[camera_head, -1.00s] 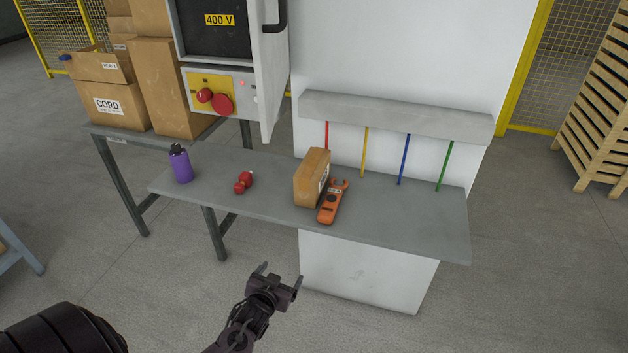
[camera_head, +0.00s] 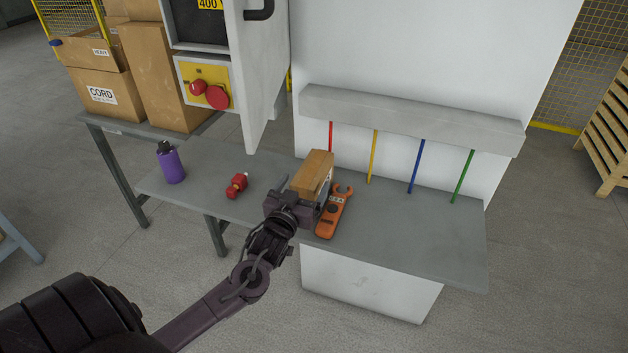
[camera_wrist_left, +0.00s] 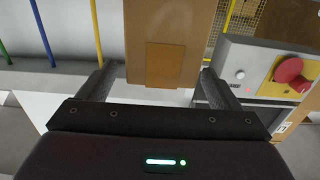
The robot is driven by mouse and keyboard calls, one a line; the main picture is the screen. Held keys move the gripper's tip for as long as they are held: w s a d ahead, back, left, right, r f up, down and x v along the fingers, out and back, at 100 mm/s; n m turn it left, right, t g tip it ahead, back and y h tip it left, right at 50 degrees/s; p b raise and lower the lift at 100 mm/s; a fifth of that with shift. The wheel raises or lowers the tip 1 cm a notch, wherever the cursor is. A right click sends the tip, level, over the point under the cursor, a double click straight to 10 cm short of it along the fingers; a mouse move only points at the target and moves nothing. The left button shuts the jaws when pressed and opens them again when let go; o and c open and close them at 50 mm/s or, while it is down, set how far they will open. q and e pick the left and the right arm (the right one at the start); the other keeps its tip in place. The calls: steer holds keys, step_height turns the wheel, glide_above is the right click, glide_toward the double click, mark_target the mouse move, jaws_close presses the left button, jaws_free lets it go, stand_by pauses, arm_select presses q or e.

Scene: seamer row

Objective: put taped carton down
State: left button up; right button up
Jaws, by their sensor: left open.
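The taped carton (camera_head: 314,172) is a small brown box on the grey bench (camera_head: 410,225), close beside an orange clamp meter (camera_head: 333,212). My left gripper (camera_head: 300,192) is at the carton's near side with its jaws open. In the left wrist view the carton (camera_wrist_left: 170,25) lies between the two fingers (camera_wrist_left: 157,80), with a darker brown tape patch facing the camera. A gap shows between the carton and at least the left finger in that view. The carton's lower part is hidden behind my gripper in the head view. My right gripper is not in view.
A red object (camera_head: 236,186) and a purple bottle (camera_head: 170,163) stand left on the bench. Red, yellow, blue and green rods (camera_head: 416,165) hang behind it. An open cabinet door (camera_head: 262,75) juts out at the back left. The bench's right end is clear.

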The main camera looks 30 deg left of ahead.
mark_target(310, 174)
arm_select(q)
steer(key=x, duration=0.1)
steer(key=p+x, duration=0.1)
steer(key=shift+w+a+r, duration=0.1)
steer(key=shift+w+r, duration=0.1)
steer(key=shift+w, duration=0.1)
steer(key=shift+f+x, duration=0.25)
steer(key=shift+x, duration=0.9)
steer(key=shift+s, duration=0.1)
steer(key=c, duration=1.4)
steer(key=shift+r, duration=0.15)
steer(key=shift+c, duration=0.5)
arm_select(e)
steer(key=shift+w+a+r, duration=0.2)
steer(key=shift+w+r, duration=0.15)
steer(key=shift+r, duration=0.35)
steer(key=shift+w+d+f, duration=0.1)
